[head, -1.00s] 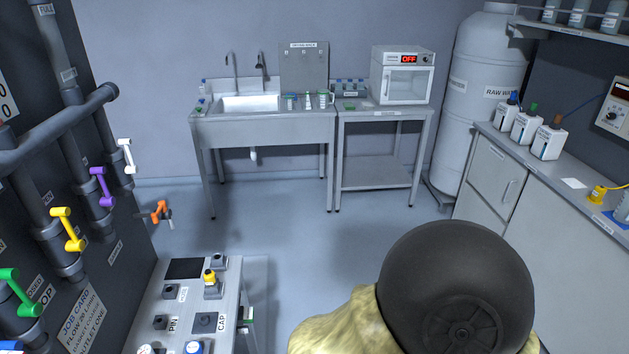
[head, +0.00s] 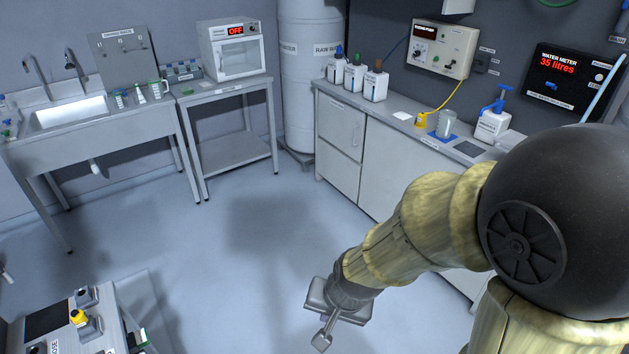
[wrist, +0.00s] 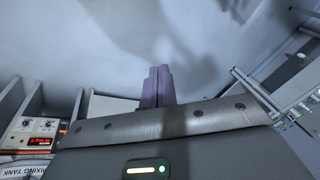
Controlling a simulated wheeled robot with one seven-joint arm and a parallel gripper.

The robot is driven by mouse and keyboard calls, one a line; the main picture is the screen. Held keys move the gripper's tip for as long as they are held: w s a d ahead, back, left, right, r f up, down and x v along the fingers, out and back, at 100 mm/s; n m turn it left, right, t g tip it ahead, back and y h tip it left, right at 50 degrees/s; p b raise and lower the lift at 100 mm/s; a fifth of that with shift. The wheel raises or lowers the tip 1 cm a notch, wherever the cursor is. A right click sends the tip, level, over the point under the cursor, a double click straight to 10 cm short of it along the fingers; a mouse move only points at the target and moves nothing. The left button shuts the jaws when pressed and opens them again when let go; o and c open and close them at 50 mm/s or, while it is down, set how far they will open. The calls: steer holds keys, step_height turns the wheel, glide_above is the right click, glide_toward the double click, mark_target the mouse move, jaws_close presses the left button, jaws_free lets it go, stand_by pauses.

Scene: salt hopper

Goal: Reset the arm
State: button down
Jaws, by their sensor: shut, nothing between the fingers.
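My arm reaches from the right side of the head view down to the lower middle. My gripper (head: 322,341) hangs at its end over open floor, pointing down and apart from any furniture. In the wrist view my gripper's two fingers (wrist: 157,84) stand side by side, pressed together with nothing between them. The floor lies beyond the fingertips.
A control bench (head: 110,335) stands at the lower left. The sink table (head: 100,145) and the oven table (head: 228,145) stand at the back. A long counter (head: 385,165) with bottles runs along the right wall. The middle floor is clear.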

steer(key=d+r+n+h, duration=0.2)
steer(key=d, duration=1.2)
steer(key=shift+d+r, duration=0.15)
steer(key=shift+d, duration=0.2)
steer(key=shift+w, duration=0.15)
steer(key=shift+a, duration=0.1)
